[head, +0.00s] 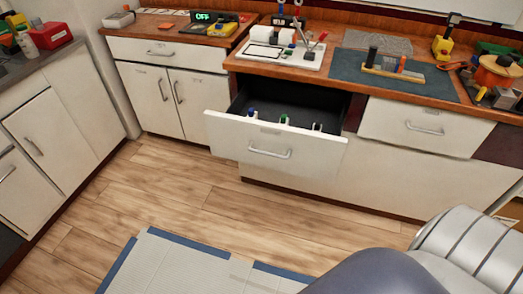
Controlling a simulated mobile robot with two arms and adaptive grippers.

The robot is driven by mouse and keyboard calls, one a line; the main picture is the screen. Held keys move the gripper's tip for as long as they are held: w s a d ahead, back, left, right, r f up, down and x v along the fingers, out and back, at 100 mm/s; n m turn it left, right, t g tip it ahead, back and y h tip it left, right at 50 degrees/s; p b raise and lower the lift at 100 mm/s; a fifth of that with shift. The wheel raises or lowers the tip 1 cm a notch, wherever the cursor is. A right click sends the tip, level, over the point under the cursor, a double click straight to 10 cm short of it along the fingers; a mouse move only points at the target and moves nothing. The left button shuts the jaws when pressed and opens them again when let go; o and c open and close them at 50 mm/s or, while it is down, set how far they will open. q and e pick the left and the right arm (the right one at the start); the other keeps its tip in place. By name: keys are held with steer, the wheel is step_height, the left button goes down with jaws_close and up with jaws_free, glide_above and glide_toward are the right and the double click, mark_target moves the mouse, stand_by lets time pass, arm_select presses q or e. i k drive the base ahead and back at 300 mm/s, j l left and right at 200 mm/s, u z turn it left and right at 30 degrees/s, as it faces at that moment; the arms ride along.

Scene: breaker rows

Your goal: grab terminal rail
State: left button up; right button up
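A narrow yellowish rail (393,72) lies on a dark blue-grey mat (345,66) on the wooden counter at the upper right. A dark upright block (371,57) and a smaller orange block (402,64) stand on it. It looks like the terminal rail, but it is too small to be certain. Neither of my grippers is in view, and nothing is seen touching the rail.
A white drawer (268,150) below the counter is pulled open, with a few small parts inside. A white board (288,56) with tools stands left of the mat. An orange spool (497,72) and other items crowd the right end.

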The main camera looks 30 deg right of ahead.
mark_target(389, 67)
steer(key=z, duration=1.9)
